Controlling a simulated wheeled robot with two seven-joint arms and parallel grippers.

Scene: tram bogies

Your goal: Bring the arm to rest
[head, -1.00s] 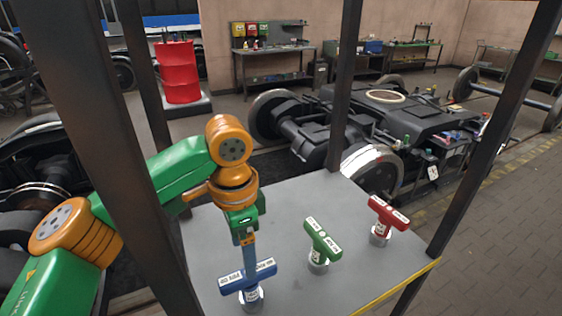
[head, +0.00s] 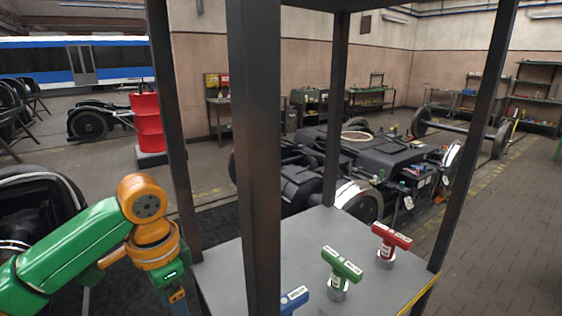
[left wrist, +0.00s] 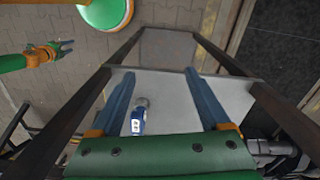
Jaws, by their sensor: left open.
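My left gripper hangs at the bottom edge of the head view, left of the rack, with its fingertips cut off there. In the left wrist view my left gripper (left wrist: 159,75) has its two blue fingers wide apart with nothing held. A blue T-handle (head: 294,300) stands on the rack's grey shelf (head: 300,238), partly hidden by a post. It also shows in the left wrist view (left wrist: 138,122), beyond the fingers and apart from them. What looks like my right gripper (left wrist: 66,46) is small at the upper left of that view.
A green T-handle (head: 341,266) and a red T-handle (head: 390,240) stand upright on the shelf. Dark rack posts (head: 254,150) rise between my left arm and the shelf. A bogie (head: 385,160) and a red drum (head: 147,122) stand behind.

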